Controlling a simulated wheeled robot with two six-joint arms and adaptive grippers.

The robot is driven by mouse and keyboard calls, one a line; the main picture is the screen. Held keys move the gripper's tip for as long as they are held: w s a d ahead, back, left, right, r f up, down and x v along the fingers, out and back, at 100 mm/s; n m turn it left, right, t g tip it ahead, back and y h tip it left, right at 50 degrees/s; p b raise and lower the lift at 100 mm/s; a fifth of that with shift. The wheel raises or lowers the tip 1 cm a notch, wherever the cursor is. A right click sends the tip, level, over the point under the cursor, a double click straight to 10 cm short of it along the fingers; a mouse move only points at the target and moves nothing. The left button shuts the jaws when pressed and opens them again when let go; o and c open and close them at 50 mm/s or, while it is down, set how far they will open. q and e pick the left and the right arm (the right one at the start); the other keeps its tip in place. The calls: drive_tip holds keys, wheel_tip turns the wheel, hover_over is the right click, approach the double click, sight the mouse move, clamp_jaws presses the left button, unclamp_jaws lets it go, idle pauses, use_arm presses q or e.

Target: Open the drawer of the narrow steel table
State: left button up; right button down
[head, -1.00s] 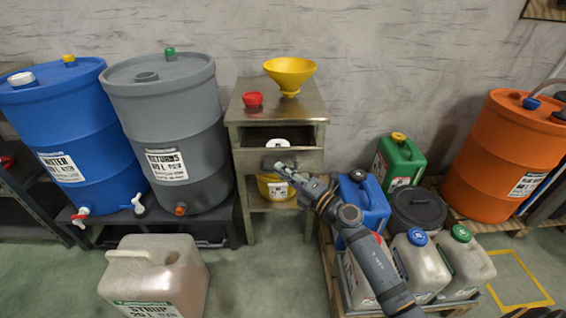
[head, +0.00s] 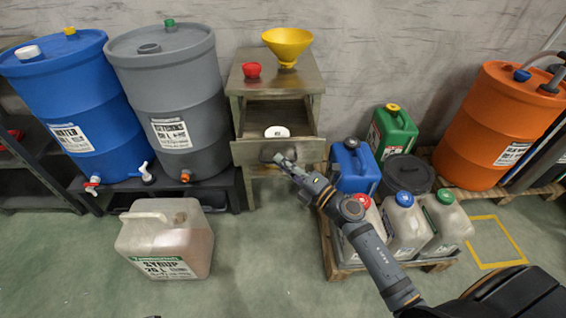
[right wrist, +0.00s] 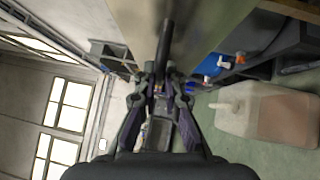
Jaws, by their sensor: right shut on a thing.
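The narrow steel table (head: 308,84) stands against the wall, right of the grey barrel. Its drawer (head: 308,152) is pulled out toward me, and its inside shows from above. A white round lid-like thing with a label (head: 277,132) lies inside it. My right gripper (head: 281,158) is at the dark handle (head: 265,154) on the drawer front and is shut on it. In the right wrist view the fingers (right wrist: 162,82) close around the dark handle bar (right wrist: 167,45). My left gripper is not in view.
A yellow funnel (head: 288,42) and a red cap (head: 251,70) are on the tabletop. A syrup canister (head: 190,240) stands on the floor in front, left. Floor before the drawer is clear.

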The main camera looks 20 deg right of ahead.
drive_tip(key=c, duration=1.4)
unclamp_jaws()
drive_tip(key=shift+c, duration=0.2)
drive_tip(key=v, duration=1.2)
